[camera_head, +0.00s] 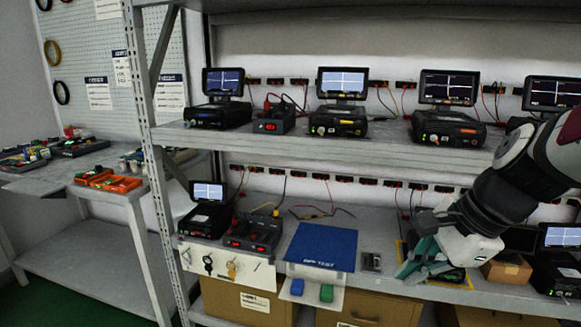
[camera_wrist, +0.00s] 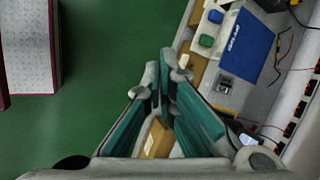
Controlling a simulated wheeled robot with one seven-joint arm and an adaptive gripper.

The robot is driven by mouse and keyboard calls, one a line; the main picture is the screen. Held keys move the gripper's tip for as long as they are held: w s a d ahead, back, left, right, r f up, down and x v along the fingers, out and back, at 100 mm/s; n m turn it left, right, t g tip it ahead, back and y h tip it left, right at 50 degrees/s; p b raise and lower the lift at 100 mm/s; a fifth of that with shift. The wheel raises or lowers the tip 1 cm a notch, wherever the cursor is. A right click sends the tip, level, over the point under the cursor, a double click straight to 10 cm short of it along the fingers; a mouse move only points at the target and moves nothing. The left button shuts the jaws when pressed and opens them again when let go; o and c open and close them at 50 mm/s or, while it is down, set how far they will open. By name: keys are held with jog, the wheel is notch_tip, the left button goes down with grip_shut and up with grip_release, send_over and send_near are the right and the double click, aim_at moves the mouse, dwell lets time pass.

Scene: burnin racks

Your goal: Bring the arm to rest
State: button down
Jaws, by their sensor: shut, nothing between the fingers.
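My gripper (camera_head: 408,270) is at the right of the head view, in front of the lower shelf's front edge. Its teal fingers point down and to the left. In the wrist view my gripper (camera_wrist: 160,75) shows its teal fingers coming together at the tips, shut with nothing held. My arm reaches in from the right edge of the head view. The gripper hides part of a yellow-edged item (camera_head: 455,277) on the shelf behind it.
The metal rack's lower shelf (camera_head: 377,283) holds a blue mat (camera_head: 322,246), a small dark tray (camera_head: 371,262), a cardboard box (camera_head: 508,269) and devices with screens. The upper shelf (camera_head: 380,146) holds several testers. Green floor (camera_wrist: 105,60) lies open left of the gripper in the wrist view.

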jog(key=s+r+n+g+h, duration=0.2)
jog(key=s+n+h, duration=0.2)
jog(key=s+n, duration=1.5)
notch_tip(320, 180, up, 15)
jog(key=s+m+t+p, duration=0.2)
jog(key=s+p, duration=0.1)
jog(key=p, duration=1.1)
jog(key=shift+a+m+t+p, duration=0.3)
jog(key=shift+a+p, duration=0.05)
